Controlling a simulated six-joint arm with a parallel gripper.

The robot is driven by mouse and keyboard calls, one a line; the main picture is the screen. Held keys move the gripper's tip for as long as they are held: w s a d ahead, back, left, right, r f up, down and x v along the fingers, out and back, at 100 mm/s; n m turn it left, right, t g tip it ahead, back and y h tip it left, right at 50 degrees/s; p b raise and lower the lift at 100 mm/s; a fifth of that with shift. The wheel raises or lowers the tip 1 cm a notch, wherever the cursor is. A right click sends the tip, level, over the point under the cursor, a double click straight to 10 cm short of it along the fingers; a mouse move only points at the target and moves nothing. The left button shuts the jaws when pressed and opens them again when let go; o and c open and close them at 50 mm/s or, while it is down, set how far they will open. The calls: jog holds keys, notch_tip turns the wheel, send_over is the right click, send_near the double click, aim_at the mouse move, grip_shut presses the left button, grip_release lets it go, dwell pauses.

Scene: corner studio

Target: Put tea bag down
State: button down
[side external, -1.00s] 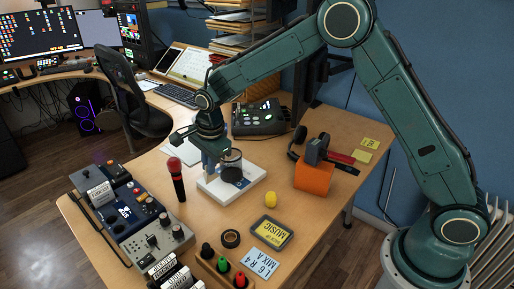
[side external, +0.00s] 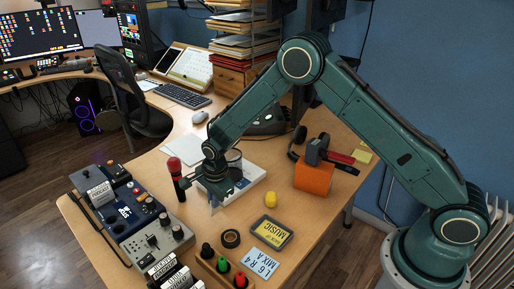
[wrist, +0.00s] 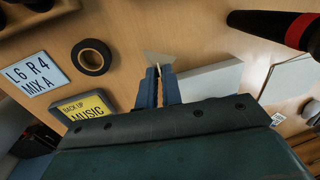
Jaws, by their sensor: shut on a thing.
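My gripper (side external: 212,200) hangs low over the wooden table, in front of the white slab and to the right of the microphone. In the wrist view its two blue fingers (wrist: 158,85) are closed on the tea bag (wrist: 158,60), a small pale triangular piece sticking out past the fingertips. In the side view only a pale bit of the tea bag (side external: 213,209) shows below the fingers. I cannot tell whether it touches the table. A dark mug (side external: 234,157) stands on the white slab (side external: 251,183), partly hidden behind my gripper.
A red-topped microphone (side external: 176,180) stands left of my gripper. A black tape roll (side external: 230,238), a yellow-labelled box (side external: 272,234), a pale card (side external: 262,263) and a yellow ball (side external: 271,200) lie nearby. Audio gear (side external: 128,216) lines the left edge. Bare wood lies in front.

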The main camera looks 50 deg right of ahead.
aim_at(215, 211)
jog(key=shift+f, duration=2.15)
jog(key=c, duration=1.5)
grip_release()
jog(key=shift+r, duration=0.15)
notch_tip(215, 211, up, 12)
jog(key=s, duration=0.2)
jog(key=shift+f, duration=0.2)
